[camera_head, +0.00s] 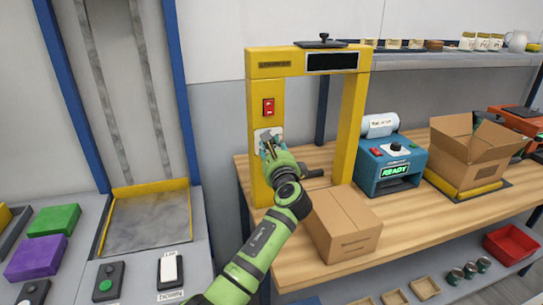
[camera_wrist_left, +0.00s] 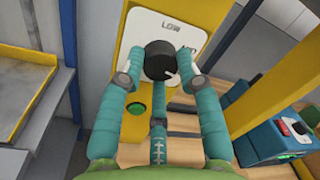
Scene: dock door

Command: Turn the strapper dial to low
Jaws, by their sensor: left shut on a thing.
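The yellow strapper (camera_head: 250,140) stands as an arch on the wooden bench, with a white dial plate on its left post. In the left wrist view the dial (camera_wrist_left: 159,58) is a round black knob on that plate (camera_wrist_left: 140,32). "LOW" is printed above the knob; another label to its right is partly hidden by a finger. A small white mark shows at the knob's lower right edge. My left gripper (camera_head: 268,148) is at the plate. In the left wrist view its teal fingers (camera_wrist_left: 160,66) are closed around the knob from both sides. My right gripper is out of view.
A red switch (camera_head: 268,107) sits above the dial plate, and a green button (camera_wrist_left: 132,109) below it. A closed carton (camera_head: 343,225) stands by my left arm. A blue machine reading "READY" (camera_head: 391,170) and an open carton (camera_head: 470,150) are to the right.

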